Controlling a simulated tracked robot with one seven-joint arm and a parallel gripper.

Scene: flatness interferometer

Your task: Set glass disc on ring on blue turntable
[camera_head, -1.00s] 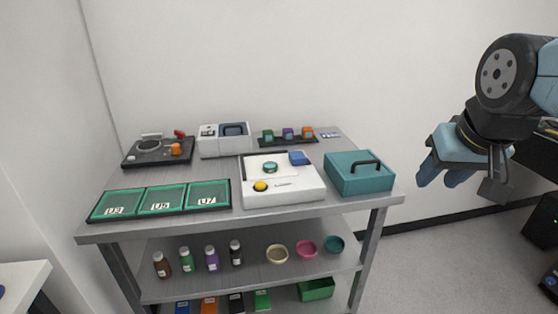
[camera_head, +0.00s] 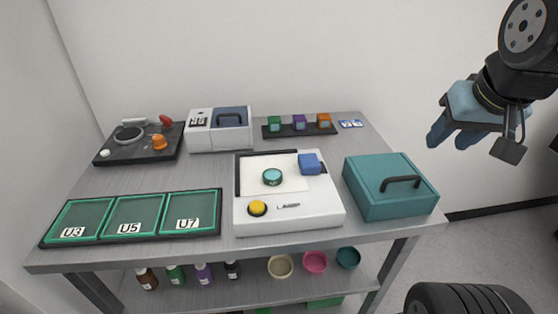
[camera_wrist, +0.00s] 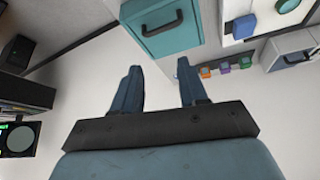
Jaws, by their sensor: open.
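A round teal disc with a dark rim (camera_head: 272,176), perhaps the glass disc, lies on the pale top of a white instrument (camera_head: 290,219) on the table. It is partly cut off in the wrist view (camera_wrist: 288,4). A black unit (camera_head: 140,152) at the back left carries a round grey ring-like part (camera_head: 130,134). I cannot make out a blue turntable. My gripper (camera_head: 450,139) hangs in the air right of the table, far from the disc. In the wrist view its two blue fingers are apart, with nothing between them.
A teal case with a black handle (camera_head: 390,190) stands at the table's right end, nearest my gripper. A blue block (camera_head: 311,164) sits on the white instrument. Labelled green trays (camera_head: 135,218) lie front left. A grey-white box (camera_head: 219,130) and small coloured cubes (camera_head: 299,124) stand behind.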

